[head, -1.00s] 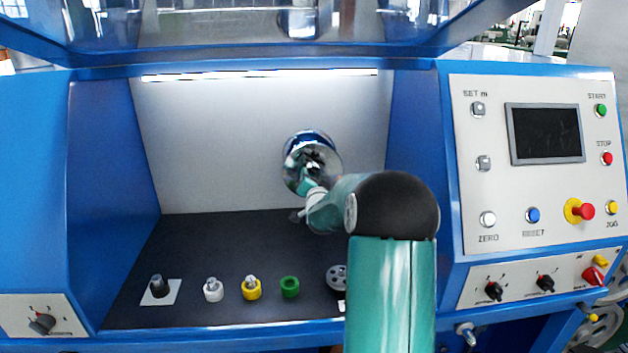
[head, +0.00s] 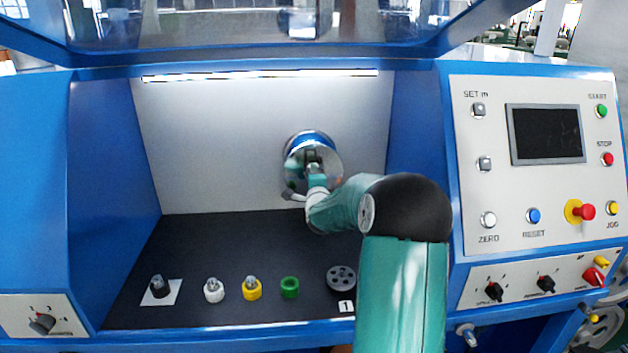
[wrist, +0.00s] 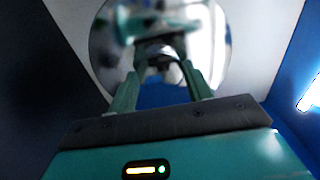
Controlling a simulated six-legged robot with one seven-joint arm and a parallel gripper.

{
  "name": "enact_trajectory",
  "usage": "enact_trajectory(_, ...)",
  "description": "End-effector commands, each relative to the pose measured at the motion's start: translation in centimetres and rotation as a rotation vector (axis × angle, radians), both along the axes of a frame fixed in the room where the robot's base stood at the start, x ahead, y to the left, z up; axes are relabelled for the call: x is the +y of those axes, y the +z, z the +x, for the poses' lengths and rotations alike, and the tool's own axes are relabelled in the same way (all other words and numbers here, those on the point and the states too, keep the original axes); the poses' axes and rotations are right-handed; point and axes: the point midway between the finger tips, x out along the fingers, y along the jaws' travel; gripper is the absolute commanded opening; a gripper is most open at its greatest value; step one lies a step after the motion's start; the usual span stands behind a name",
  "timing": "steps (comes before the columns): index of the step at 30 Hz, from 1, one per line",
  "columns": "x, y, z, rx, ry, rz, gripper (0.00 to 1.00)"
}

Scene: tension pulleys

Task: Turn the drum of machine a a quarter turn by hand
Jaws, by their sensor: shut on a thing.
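The drum (head: 296,160) is a shiny, mirror-faced disc with a blue rim on the pale back wall of the machine. My gripper (head: 314,166) is in front of its face, near the middle. In the wrist view the drum face (wrist: 216,35) fills the top, with reflections on it. There my gripper (wrist: 160,75) has its two green fingers on either side of a small grey-dark part (wrist: 160,48) at the drum's face, and is shut on it. The part is blurred and half hidden, so its exact shape is unclear.
A black shelf lies below, with a black knob (head: 159,286), white (head: 214,290), yellow (head: 252,288) and green (head: 289,287) pieces, and a grey pulley (head: 341,279) along its front. A control panel (head: 460,130) stands right. Blue side walls (head: 110,150) flank the bay.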

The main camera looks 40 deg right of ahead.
Motion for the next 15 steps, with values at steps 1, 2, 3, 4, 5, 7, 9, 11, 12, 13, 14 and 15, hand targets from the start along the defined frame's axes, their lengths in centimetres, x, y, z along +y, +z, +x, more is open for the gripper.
enact_trajectory(1,-0.06,0.0,-0.03,-0.024,-0.001,0.035,0.09)
enact_trajectory(2,-0.09,0.0,-0.05,-0.041,-0.001,0.059,0.09)
enact_trajectory(3,-0.08,0.01,-0.04,-0.062,-0.001,0.09,0.09)
enact_trajectory(4,-0.05,0.03,-0.02,-0.078,0.0,0.114,0.09)
enact_trajectory(5,-0.03,0.04,-0.01,-0.094,0.0,0.138,0.09)
enact_trajectory(7,-0.09,0.05,-0.05,-0.131,-0.001,0.191,0.09)
enact_trajectory(9,-0.05,0.09,-0.03,-0.169,0.0,0.247,0.09)
enact_trajectory(11,-0.07,0.11,-0.04,-0.202,0.0,0.295,0.09)
enact_trajectory(12,-0.09,0.12,-0.05,-0.224,-0.001,0.325,0.09)
enact_trajectory(13,-0.08,0.14,-0.06,-0.24,-0.001,0.349,0.09)
enact_trajectory(14,-0.09,0.14,-0.05,-0.256,-0.001,0.372,0.09)
enact_trajectory(15,-0.1,0.15,-0.05,-0.277,-0.001,0.403,0.09)
